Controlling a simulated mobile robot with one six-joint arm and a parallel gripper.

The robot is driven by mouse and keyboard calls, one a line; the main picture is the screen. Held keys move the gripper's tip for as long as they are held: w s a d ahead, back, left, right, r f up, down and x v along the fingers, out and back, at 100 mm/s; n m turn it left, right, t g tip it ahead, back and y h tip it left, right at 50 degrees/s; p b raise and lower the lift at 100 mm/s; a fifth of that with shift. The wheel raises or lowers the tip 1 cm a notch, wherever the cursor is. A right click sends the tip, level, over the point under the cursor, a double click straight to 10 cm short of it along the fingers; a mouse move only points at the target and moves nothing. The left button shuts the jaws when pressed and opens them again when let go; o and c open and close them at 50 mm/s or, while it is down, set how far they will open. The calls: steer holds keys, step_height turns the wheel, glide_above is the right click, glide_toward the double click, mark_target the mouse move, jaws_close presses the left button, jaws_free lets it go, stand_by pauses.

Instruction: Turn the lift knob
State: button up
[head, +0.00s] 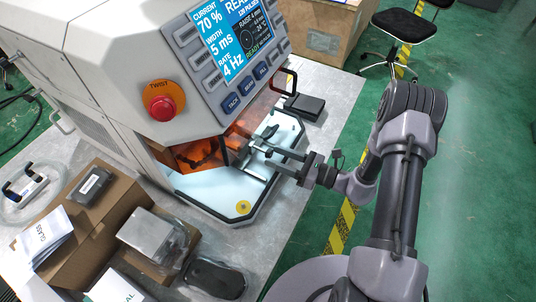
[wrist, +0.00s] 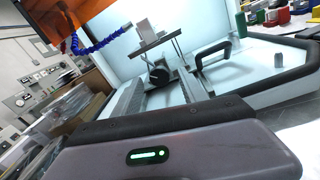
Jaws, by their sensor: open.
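The lift knob (wrist: 157,77), a dark round knob, shows in the wrist view below a small grey stage (wrist: 148,43) with a pale block on it. In the head view my gripper (head: 263,158) reaches in from the right to the open front of the white machine (head: 110,75), above its pale floor. The jaws are open, with nothing seen held. In the wrist view the knob appears near the far ends of the two fingers, roughly between them. Whether they touch it I cannot tell. In the head view the knob is not clear behind the gripper and orange cover.
An orange cover (head: 200,152) hangs over the work bay. A black handle (wrist: 213,55) stands right of the stage, and a blue hose (wrist: 95,42) hangs left. Boxes (head: 75,232) and a black mouse-like item (head: 215,279) lie on the bench at the front left.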

mark_target(271, 155)
steer(key=shift+x, duration=1.8)
jaws_close()
steer(key=shift+m, duration=0.3)
steer(key=m, duration=0.4)
steer(key=shift+p, duration=0.35)
steer(key=m, duration=0.4)
steer(key=shift+m+t+p, duration=0.3)
steer(key=shift+m+p, duration=0.1)
